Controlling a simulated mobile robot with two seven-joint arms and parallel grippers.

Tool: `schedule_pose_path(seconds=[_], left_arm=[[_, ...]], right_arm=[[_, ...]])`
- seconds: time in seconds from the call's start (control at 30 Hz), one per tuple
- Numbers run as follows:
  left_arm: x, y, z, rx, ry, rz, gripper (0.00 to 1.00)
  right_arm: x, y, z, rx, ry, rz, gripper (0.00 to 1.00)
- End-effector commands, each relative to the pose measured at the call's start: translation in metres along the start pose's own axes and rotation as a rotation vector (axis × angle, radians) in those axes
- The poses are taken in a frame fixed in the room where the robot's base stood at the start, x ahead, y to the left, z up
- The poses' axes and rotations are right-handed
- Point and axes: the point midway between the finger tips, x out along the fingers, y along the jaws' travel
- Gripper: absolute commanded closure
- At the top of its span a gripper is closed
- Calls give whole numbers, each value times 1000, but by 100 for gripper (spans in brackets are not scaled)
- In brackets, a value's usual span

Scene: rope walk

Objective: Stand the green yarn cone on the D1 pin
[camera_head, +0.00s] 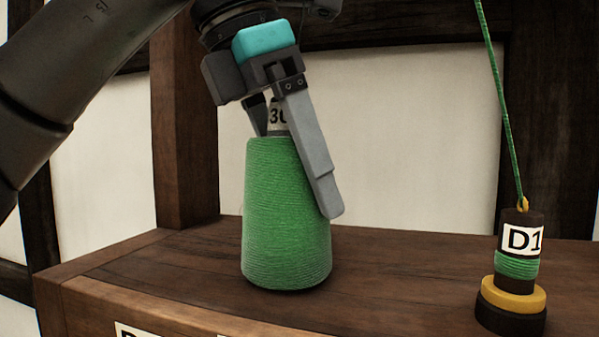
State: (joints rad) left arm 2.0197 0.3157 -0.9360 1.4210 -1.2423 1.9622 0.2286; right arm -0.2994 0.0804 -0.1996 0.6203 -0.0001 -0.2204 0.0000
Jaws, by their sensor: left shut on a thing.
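The green yarn cone (286,220) is upright, its wide end down at the wooden top. Whether it touches the wood or sits just above it, I cannot tell. A white label with "30" shows at its narrow top. My left gripper (291,160) comes from above and is shut on the upper part of the cone, one finger running down its right front. A dark piece labelled D1 (521,239) stands at the right, apart from the cone, with a green band, a yellow ring and a black base. No bare pin shows; anything under the cone is hidden.
The wooden top (400,280) is clear between the cone and the D1-labelled piece. A green cord (503,98) rises from that piece. A dark post (184,120) and pale wall stand behind. A partly cut-off white label (135,330) is on the front face.

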Motion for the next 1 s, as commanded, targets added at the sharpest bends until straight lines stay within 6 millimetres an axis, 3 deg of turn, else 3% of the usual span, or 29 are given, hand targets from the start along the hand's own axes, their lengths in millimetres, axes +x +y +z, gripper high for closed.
schedule_pose_path(seconds=[0.07,0.1,0.2,0.47,1.0], left_arm=[[2,0,-1,0,-1,0,79],[2,0,-1,0,-1,0,10],[2,0,-1,0,-1,0,0],[0,0,-1,0,1,0,0],[-41,0,0,-1,0,2,0]], right_arm=[[2,0,0,0,0,0,50],[2,0,0,0,0,0,50],[1,0,0,0,0,0,50],[1,0,0,0,0,0,50],[-8,0,0,-1,0,0,50]])
